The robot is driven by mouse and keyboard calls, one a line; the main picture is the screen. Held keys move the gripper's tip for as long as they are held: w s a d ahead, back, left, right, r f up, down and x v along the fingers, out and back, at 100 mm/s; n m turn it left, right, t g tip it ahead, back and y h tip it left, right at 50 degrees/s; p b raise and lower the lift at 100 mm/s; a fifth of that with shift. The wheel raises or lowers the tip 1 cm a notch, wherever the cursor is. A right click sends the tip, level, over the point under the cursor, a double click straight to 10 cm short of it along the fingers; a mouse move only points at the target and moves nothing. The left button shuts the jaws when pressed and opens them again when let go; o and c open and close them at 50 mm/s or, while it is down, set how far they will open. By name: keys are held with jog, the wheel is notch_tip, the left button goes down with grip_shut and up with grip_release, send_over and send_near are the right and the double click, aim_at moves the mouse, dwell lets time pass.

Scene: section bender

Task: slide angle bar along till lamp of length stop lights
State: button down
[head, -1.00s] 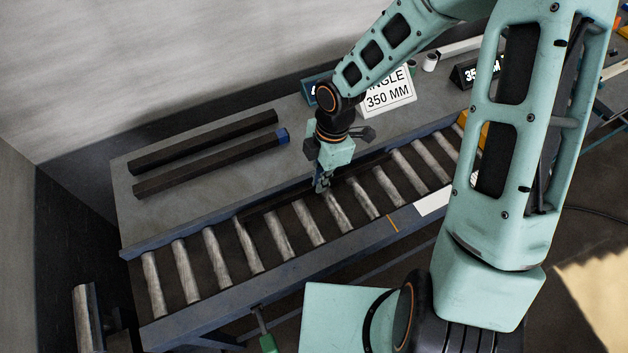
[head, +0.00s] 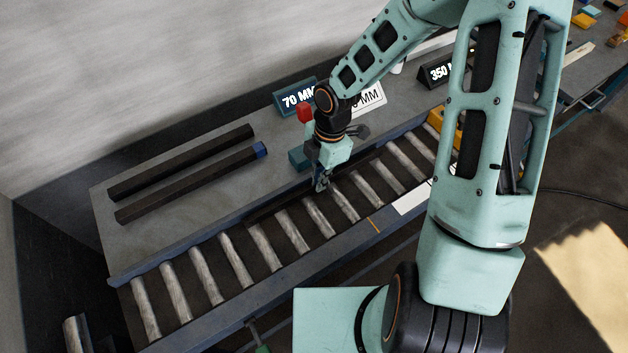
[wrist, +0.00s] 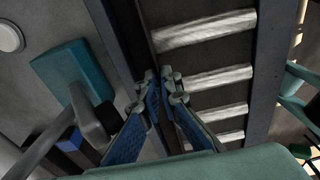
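The dark angle bar (head: 275,209) lies lengthwise on the rollers along the back edge of the roller track (head: 205,276). My gripper (head: 321,186) is over the bar partway along it, pointing down. In the wrist view its two blue-padded fingers (wrist: 161,84) are close together and appear closed on the bar's thin upright edge. A yellow part (head: 436,119) stands at the track's right end, partly behind my arm; I cannot tell whether it is the length stop. No lit lamp can be made out there.
Two dark bars (head: 182,160) lie on the bench at left, one with a blue end. A teal block (head: 299,158) and a red part (head: 304,113) are behind my gripper. A 70 MM sign (head: 294,97), a partly hidden white card (head: 369,99) and a 350 display (head: 437,71) stand behind.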

aim_at(381, 150)
jog(key=shift+w+d+r+p, duration=0.1)
jog(key=shift+w+d+p, duration=0.2)
jog(key=shift+d, duration=0.2)
jog(key=shift+w+d+r+p, duration=0.1)
jog(key=shift+w+d+p, duration=0.05)
jog(key=shift+w+d, duration=0.45)
jog(key=shift+d, duration=0.4)
jog(key=shift+w+d+f+p, duration=0.15)
jog(key=shift+w+d+p, duration=0.35)
jog(key=shift+d, duration=0.3)
jog(key=shift+w+d+p, duration=0.35)
jog(key=shift+w+d, duration=0.15)
jog(key=shift+d, duration=0.3)
jog(key=shift+w+d+p, duration=0.35)
jog(key=shift+w+d, duration=0.15)
jog(key=shift+d, duration=0.3)
jog(key=shift+w+d, duration=0.95)
jog(key=shift+d, duration=0.6)
jog(key=shift+w+d, duration=0.9)
jog(key=shift+d, duration=0.6)
jog(key=shift+w+d, duration=0.95)
jog(key=shift+d, duration=0.6)
jog(key=c, duration=2.1)
grip_release()
